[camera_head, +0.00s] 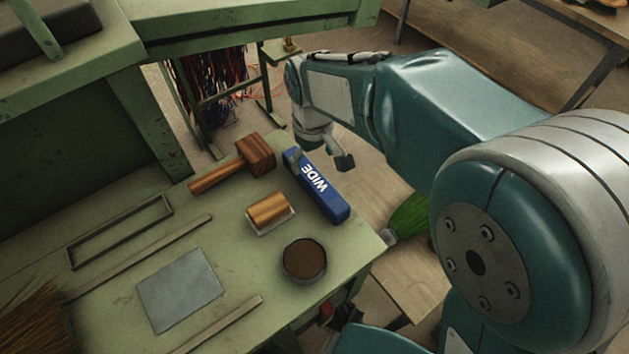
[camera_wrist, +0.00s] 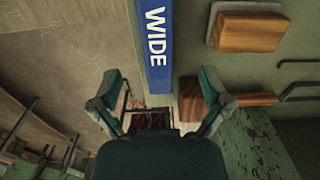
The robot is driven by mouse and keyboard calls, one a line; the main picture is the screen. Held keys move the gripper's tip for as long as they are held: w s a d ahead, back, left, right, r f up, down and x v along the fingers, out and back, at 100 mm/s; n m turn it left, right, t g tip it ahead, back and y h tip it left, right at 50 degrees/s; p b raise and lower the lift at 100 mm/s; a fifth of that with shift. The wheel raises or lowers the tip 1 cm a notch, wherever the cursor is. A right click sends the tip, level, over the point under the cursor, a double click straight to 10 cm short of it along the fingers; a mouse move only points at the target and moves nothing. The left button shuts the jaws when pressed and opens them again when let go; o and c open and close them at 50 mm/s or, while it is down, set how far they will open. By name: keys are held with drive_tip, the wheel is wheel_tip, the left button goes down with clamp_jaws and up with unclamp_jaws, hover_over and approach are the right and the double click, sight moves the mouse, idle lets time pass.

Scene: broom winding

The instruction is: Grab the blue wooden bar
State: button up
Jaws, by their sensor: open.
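The blue wooden bar (camera_head: 326,192) with white "WIDE" lettering lies along the right edge of the green workbench (camera_head: 240,318). My gripper (camera_head: 319,160) is open and empty at the bar's far end, one finger on each side of it in the picture. The wrist view shows the bar (camera_wrist: 156,50) running down from the top, its end between the two spread fingers of my gripper (camera_wrist: 162,90). I cannot tell whether either finger touches the bar. The far end of the bar is partly hidden by a finger in the head view.
A metal plate (camera_head: 181,289) and a frame (camera_head: 120,231) lie further left.

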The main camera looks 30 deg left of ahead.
sight(314, 177)
drive_tip(key=f, duration=0.7)
drive_tip(key=shift+w+f, duration=0.1)
drive_tip(key=shift+w, duration=0.1)
clamp_jaws()
